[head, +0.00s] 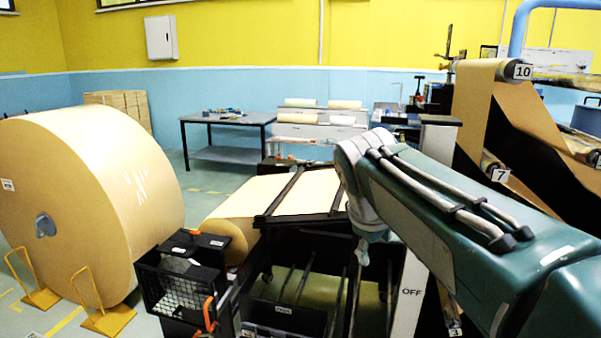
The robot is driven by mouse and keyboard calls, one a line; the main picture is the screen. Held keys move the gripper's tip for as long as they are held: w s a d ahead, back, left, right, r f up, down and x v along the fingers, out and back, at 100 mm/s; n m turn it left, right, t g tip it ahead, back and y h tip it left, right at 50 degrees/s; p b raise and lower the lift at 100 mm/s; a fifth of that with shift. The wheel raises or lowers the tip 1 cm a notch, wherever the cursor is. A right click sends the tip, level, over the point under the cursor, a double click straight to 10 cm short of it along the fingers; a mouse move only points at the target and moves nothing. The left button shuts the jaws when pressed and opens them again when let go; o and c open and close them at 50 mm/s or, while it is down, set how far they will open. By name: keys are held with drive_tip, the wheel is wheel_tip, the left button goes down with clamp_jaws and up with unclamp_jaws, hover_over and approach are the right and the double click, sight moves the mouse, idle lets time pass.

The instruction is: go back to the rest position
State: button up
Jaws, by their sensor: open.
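My teal arm reaches in from the lower right of the head view, up to a pale grey joint near the middle. My gripper does not show; its end of the arm is hidden or out of frame. Below and behind the joint stands a black machine frame with a smaller kraft roll (233,229) and a sheet of kraft paper (285,195) under dark bars.
A huge kraft roll (95,195) stands on the left floor beside yellow wheel stops (108,317). A black mesh box (180,275) sits near front. A grey table (225,119) stands behind. Numbered paper rollers (493,70) rise at right, close beyond my arm.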

drive_tip(key=s+d+f+m+y, duration=0.1)
drive_tip(key=s+f+m, duration=0.3)
drive_tip(key=s, duration=0.6)
drive_tip(key=s+d+f+m+y, duration=0.1)
drive_tip(key=s+f+m, duration=0.3)
drive_tip(key=s+f, duration=0.5)
drive_tip(key=shift+s+d+f+t+y, duration=0.25)
drive_tip(key=shift+s+d+t+y, duration=0.15)
drive_tip(key=shift+d, duration=0.4)
drive_tip(key=shift+w+d, duration=0.1)
drive_tip(key=shift+c, duration=0.8)
drive_tip(key=shift+d, duration=0.2)
